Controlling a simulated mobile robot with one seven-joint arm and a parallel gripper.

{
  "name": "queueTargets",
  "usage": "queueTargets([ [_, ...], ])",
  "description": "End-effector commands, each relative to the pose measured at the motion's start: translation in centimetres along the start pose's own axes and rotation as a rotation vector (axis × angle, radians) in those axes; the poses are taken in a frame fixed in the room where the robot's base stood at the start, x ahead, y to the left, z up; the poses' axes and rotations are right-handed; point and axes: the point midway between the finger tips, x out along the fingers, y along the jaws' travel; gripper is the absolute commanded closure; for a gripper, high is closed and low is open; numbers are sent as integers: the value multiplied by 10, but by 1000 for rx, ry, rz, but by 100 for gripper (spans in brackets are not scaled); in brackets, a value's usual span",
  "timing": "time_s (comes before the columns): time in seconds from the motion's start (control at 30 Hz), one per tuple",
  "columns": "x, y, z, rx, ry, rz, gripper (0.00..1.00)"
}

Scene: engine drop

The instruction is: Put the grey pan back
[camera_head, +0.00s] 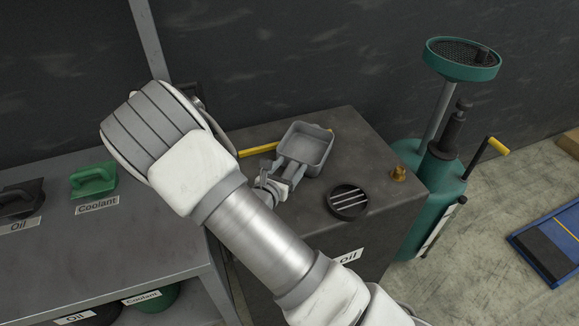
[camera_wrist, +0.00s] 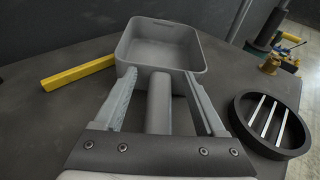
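The grey pan (camera_head: 318,150) is a square, open-topped pan with a handle, at the far side of the dark oil tank's top (camera_head: 375,190). It looks upright and empty. In the wrist view the pan (camera_wrist: 160,52) is straight ahead, its handle (camera_wrist: 160,105) pointing back towards me. My gripper (camera_head: 287,172) is at the handle. In the wrist view its fingers (camera_wrist: 160,76) stand on either side of the handle, with gaps showing on both sides. I cannot tell whether the pan's base touches the tank top.
A yellow bar (camera_head: 258,150) lies left of the pan, partly behind it. A round slotted drain (camera_head: 348,201) and a brass fitting (camera_head: 398,173) are to the right. A green drainer (camera_head: 440,190) stands beyond. A green coolant container (camera_head: 93,180) sits on the left bench.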

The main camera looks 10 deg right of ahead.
Motion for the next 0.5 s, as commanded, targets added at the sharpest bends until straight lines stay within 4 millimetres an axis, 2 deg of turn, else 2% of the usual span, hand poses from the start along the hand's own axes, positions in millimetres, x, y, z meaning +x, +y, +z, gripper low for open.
queueTargets([
  [0.27,-3,0,-1,-1,4,1,28],
  [0.37,-12,0,-1,-1,3,2,28],
  [0.5,-40,1,-1,0,4,4,28],
])
